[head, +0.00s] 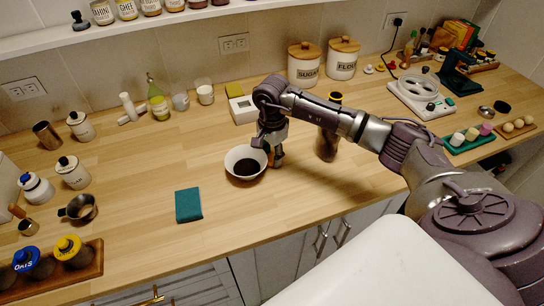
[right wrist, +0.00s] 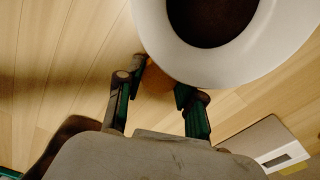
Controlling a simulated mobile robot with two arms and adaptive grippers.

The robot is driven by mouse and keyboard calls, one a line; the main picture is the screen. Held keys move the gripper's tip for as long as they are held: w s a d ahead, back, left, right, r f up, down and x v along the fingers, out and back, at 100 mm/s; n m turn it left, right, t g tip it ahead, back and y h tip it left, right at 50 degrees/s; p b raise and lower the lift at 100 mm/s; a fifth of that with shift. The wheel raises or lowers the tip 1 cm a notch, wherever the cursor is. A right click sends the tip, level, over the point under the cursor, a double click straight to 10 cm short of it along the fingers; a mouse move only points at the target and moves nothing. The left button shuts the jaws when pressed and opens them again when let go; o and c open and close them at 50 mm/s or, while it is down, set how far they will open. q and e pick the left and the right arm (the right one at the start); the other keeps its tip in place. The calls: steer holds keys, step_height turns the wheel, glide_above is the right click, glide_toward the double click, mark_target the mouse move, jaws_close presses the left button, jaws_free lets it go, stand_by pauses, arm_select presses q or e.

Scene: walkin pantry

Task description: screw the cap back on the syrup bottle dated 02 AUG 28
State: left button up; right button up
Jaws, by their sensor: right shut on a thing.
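My right gripper (head: 272,150) points down just beside a white bowl (head: 232,158) with dark contents. It is shut on a small amber-brown thing (right wrist: 157,79), mostly hidden by the fingers and the bowl rim; I cannot tell whether it is the syrup bottle. In the right wrist view the fingers (right wrist: 155,100) stand on either side of it. A tall dark bottle-like thing (head: 327,145) with a yellow band near its top stands right of the gripper, partly behind my arm. No date and no loose cap can be made out. My left gripper is out of view.
A teal cloth (head: 188,205) lies left of the bowl near the counter's front. A white and yellow box (head: 241,108) stands behind the gripper. Sugar (head: 305,65) and flour (head: 342,58) canisters stand at the back. Counter between cloth and left-hand jars is clear.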

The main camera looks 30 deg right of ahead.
mark_target(272, 157)
step_height(272, 157, up, 9)
steer(key=shift+f+b, duration=0.15)
steer(key=shift+b, duration=1.05)
steer(key=shift+r, duration=0.6)
steer(key=s+a+f+n, duration=0.2)
steer(key=s+a+n, duration=1.1)
steer(key=s+n, duration=0.2)
steer(key=shift+a+n, duration=0.2)
steer(key=shift+n, duration=0.4)
